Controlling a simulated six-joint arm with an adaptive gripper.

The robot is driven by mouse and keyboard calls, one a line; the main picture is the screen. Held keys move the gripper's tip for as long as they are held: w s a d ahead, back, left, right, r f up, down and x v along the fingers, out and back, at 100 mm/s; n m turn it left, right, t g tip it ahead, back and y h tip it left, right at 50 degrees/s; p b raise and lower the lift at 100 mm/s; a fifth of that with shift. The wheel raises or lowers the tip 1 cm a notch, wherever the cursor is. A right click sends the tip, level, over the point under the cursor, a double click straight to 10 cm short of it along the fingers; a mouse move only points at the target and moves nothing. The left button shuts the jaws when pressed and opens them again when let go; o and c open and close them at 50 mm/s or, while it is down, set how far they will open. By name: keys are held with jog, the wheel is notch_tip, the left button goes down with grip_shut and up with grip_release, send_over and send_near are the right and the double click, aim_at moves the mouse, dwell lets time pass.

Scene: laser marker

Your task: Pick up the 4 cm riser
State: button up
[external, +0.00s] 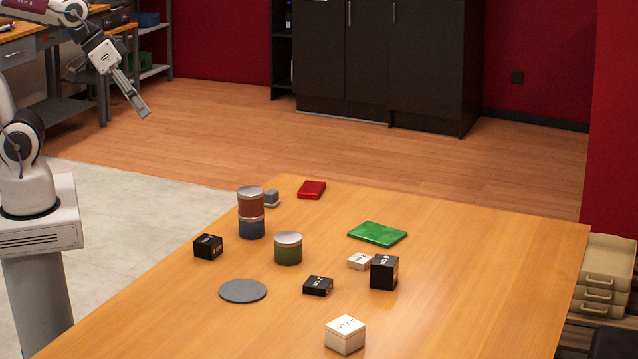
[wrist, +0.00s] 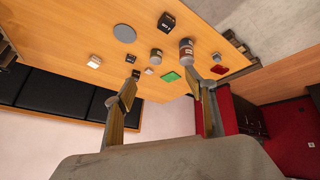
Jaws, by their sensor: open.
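Several labelled riser blocks stand on the wooden table; the labels are too small to read surely, so I cannot tell which is 4 cm. There is a black block (external: 208,247) at the left, a low black block (external: 317,286) in the middle, a taller black block (external: 384,272) to its right, a small white block (external: 359,261) behind, and a larger white block (external: 345,336) in front. The left black block also shows in the wrist view (wrist: 166,22). My gripper (external: 143,112) is open and empty, high and away from the table; its fingers frame the wrist view (wrist: 166,88).
A red-brown tin (external: 251,203) stands on a blue tin (external: 251,228). Beside them are a green tin (external: 288,249) and a small grey object (external: 271,198). A grey disc (external: 243,291), green slab (external: 377,234) and red item (external: 311,190) lie flat. The table's right side is clear.

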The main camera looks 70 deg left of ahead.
jog(key=w+d+f+n+t+h, duration=0.1)
jog(key=w+d+f+n+h, duration=0.15)
jog(key=w+d, duration=0.85)
jog(key=w+d+f+n+t+y, duration=0.1)
jog(key=w+d+f, duration=0.15)
jog(key=f, duration=0.25)
jog(key=w+d+f+n+y, duration=0.1)
jog(key=w+d+f+n, duration=0.1)
jog(key=w+f, duration=0.2)
jog(key=n+y, duration=0.3)
jog(key=y, duration=0.5)
send_near(209, 238)
jog(key=shift+t, duration=0.4)
jog(key=w+d, duration=0.1)
jog(key=w, duration=0.1)
jog(key=w+d+f, duration=0.1)
jog(key=w+d, duration=0.2)
jog(key=d, duration=0.1)
jog(key=shift+w+f, duration=0.4)
jog(key=s+a+y, duration=0.1)
jog(key=s+a+f+y, duration=0.1)
jog(key=s+a+y, duration=0.1)
jog(key=shift+s+a+f+t, duration=0.1)
jog(key=shift+s+f+t, duration=0.2)
jog(key=shift+f, duration=0.1)
jog(key=shift+s+a+y, duration=0.45)
jog(key=shift+s+y, duration=0.1)
jog(key=shift+w+a, duration=0.1)
jog(key=shift+x, duration=1.2)
